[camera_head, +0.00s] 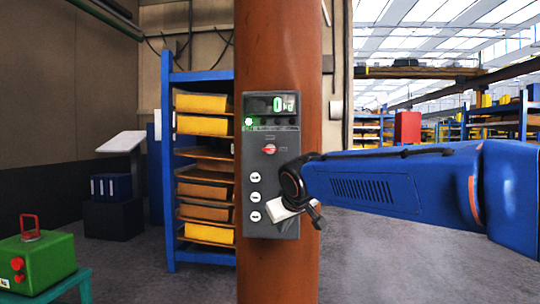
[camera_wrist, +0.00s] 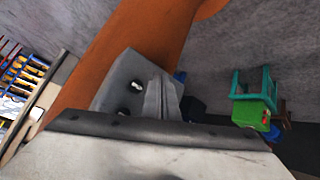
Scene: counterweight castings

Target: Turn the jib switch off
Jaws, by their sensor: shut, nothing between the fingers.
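The jib control box (camera_head: 272,222) is a grey panel on an orange-brown column (camera_head: 305,70). Its display (camera_head: 284,104) reads about 0 kg, and a green lamp (camera_head: 248,121) glows at its upper left. A red rotary switch (camera_head: 269,149) sits mid-panel, with several white round buttons (camera_head: 255,197) below it. My gripper (camera_head: 284,212) is shut and empty at the panel's lower right, below and right of the switch. In the wrist view the box (camera_wrist: 118,75) shows past my gripper (camera_wrist: 160,95); the switch is not visible there. Whether the fingers touch the panel I cannot tell.
A green box with a red handle (camera_head: 40,258) stands on a teal stand (camera_head: 84,284) at the lower left. A blue rack (camera_head: 168,200) with yellow and brown trays stands behind the column. Open floor (camera_head: 400,270) lies to the right.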

